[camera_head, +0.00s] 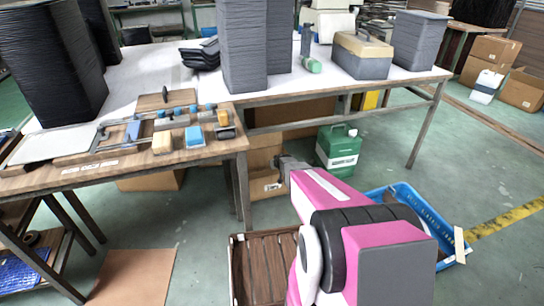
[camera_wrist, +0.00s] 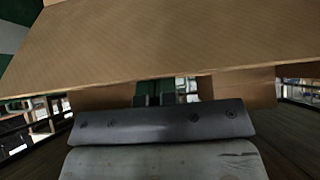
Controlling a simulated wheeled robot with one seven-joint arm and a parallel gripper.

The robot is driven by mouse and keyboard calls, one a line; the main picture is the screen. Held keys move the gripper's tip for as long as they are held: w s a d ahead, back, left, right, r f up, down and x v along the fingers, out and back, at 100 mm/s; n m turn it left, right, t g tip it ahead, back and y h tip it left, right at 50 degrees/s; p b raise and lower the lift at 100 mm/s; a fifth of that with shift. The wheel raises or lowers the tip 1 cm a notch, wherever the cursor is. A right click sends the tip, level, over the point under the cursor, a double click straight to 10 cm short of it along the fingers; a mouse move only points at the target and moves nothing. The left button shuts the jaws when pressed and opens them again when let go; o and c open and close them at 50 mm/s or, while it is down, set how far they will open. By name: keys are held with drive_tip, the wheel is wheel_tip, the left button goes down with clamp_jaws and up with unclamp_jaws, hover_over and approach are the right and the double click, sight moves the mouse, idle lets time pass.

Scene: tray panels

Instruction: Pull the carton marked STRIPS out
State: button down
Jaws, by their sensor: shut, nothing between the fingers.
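A brown cardboard carton (camera_head: 263,158) stands under the workbench in the head view, with a small pale label low on its front; I cannot read any marking. My gripper (camera_head: 286,163) is at this carton's right side, mostly hidden by my pink arm. In the wrist view a broad cardboard surface (camera_wrist: 160,42) fills the top, close to the camera. My gripper (camera_wrist: 155,98) shows there below its edge, its dark fingers shut and empty. Whether the fingers touch the carton I cannot tell.
A green canister (camera_head: 338,148) stands just right of the carton. A blue crate (camera_head: 452,232) and a brown slatted crate (camera_head: 240,262) flank my arm. The table leg (camera_head: 245,190) is close on the left. Another carton (camera_head: 150,182) lies under the left table.

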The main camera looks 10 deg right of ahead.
drive_tip(key=shift+s+f, duration=0.35)
drive_tip(key=shift+s, duration=0.15)
wheel_tip(320, 180, up, 7)
drive_tip(key=s, duration=0.3)
drive_tip(key=shift+d, duration=0.25)
idle(0.4)
drive_tip(key=shift+r, duration=0.1)
drive_tip(key=s+a+r+g, duration=0.1)
drive_tip(key=s+r+g, duration=0.2)
drive_tip(key=s+r, duration=0.3)
drive_tip(key=s+a+r+m+g, duration=0.1)
drive_tip(key=s+r+g, duration=0.2)
drive_tip(key=s, duration=1.2)
drive_tip(key=s+a+r+g+h, duration=0.1)
drive_tip(key=s+r+g, duration=0.1)
drive_tip(key=s+r, duration=0.7)
drive_tip(key=shift+s+a+m+g, duration=0.3)
drive_tip(key=shift+s+a+g, duration=0.1)
drive_tip(key=shift+s, duration=0.65)
drive_tip(key=shift+f, duration=0.1)
